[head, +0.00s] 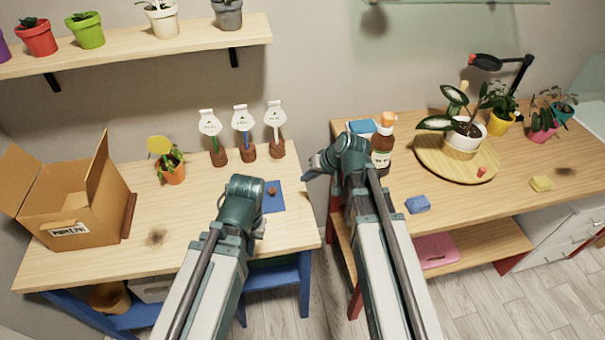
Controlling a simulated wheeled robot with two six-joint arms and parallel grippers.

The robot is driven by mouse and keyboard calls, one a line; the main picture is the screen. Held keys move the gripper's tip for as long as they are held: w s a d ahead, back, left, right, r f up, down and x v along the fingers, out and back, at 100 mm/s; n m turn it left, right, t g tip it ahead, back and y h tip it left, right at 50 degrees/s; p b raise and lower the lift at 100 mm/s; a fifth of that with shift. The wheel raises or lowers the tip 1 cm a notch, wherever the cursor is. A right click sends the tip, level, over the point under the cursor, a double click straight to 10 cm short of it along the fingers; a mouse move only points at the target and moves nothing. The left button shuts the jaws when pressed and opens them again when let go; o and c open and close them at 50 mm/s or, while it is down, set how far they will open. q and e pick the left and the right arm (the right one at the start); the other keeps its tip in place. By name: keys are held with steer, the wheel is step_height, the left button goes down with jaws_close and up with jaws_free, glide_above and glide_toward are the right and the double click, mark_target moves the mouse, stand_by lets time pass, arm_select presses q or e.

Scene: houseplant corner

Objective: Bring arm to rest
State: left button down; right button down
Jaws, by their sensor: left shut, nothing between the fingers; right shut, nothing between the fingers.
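My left arm reaches up over the left table, and its gripper (259,226) is shut and empty, seen small beside the wrist near the front of the blue mat. My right arm reaches up over the gap and the left end of the right table. Its gripper (309,175) points left, shut and empty, over the gap between the two tables. Neither gripper touches an object that I can see.
The blue mat (274,203) bears a small brown thing. An open cardboard box (75,212) stands at left. A brown bottle (382,150) stands close behind my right arm. A round wooden board (428,166) holds a potted plant. A blue sponge (418,205) lies right of my arm.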

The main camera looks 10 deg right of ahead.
steer(key=shift+s+d+r, duration=0.2)
steer(key=shift+d+r, duration=0.05)
steer(key=shift+r, duration=0.15)
steer(key=s+a+f+n+g+h, duration=0.2)
steer(key=s+a+h, duration=0.1)
steer(key=s, duration=0.6)
steer(key=s+a+f+n+g+h, duration=0.1)
steer(key=s+a+n+g+h, duration=0.1)
steer(key=s, duration=0.7)
steer(key=shift+a+f+g+h, duration=0.35)
steer(key=shift+a+g+h, duration=0.25)
steer(key=shift+a, duration=0.4)
steer(key=shift+s, duration=0.1)
